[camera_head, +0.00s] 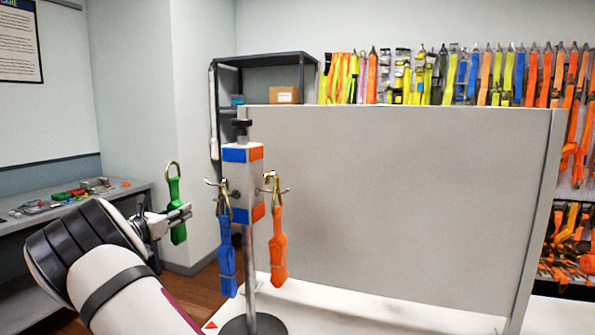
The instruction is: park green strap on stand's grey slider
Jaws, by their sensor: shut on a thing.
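A green strap (177,232) with a brass ring on top hangs upright in my gripper (184,213). My gripper is shut on it, left of the stand and apart from it. The stand (250,255) is a grey post on a dark round base. Its pale grey block (236,178) carries blue and orange patches at top and bottom. Metal hooks stick out on both sides of this block. A blue strap (227,270) hangs at the left hook and an orange strap (278,260) at the right hook. I cannot tell which part is the grey slider.
A large grey panel (400,210) stands behind and right of the stand. A side table (75,213) with small items is at the left. A shelf (268,60) with a cardboard box and a wall of many straps are behind. Open air lies between my gripper and the stand.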

